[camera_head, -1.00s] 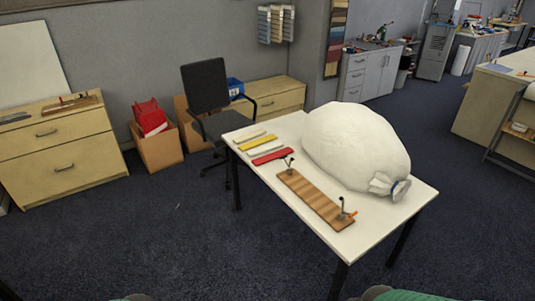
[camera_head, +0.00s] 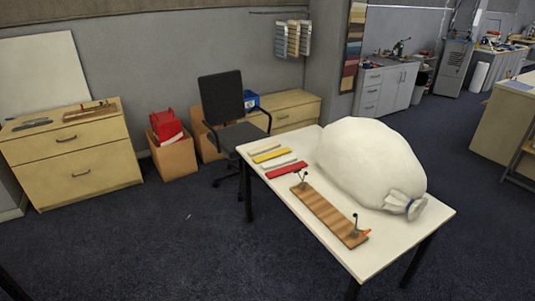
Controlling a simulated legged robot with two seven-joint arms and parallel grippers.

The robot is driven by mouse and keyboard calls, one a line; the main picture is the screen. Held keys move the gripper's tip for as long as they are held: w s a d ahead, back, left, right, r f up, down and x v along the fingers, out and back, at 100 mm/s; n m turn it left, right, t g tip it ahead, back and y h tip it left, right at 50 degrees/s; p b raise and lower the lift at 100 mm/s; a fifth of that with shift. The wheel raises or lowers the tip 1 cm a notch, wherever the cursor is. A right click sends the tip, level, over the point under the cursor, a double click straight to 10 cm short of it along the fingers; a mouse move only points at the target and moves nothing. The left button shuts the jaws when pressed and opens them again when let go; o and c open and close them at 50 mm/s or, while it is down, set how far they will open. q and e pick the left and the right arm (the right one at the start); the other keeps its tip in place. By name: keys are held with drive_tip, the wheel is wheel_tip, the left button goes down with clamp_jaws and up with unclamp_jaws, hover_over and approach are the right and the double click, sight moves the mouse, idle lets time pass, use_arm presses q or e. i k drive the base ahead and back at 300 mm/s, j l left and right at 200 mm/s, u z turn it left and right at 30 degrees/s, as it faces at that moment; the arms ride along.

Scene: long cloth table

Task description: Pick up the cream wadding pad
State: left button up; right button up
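Several thin flat strips lie side by side on the white table (camera_head: 395,243), near its far left end. The farthest one is a pale cream strip (camera_head: 264,149), which looks like the cream pad. A yellow strip (camera_head: 271,155) lies just in front of it, then a whitish strip (camera_head: 279,165), then a red strip (camera_head: 287,171). At this size I cannot tell from texture which pale strip is wadding. Neither of my grippers is in view, and nothing covers the strips.
A large white tied bag (camera_head: 368,160) fills the table's right side. A wooden board with clamps (camera_head: 328,216) lies along the near edge. A black office chair (camera_head: 222,100) stands behind the table's left end. Dark carpet (camera_head: 190,240) is clear at front left.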

sight(269, 146)
drive_tip(key=i+j+u, duration=0.1)
drive_tip(key=i+j, duration=0.2)
drive_tip(key=i, duration=1.05)
drive_tip(key=i+j+u, duration=0.1)
drive_tip(key=i, duration=1.25)
drive_tip(key=i+j+u, duration=0.1)
drive_tip(key=i, duration=1.2)
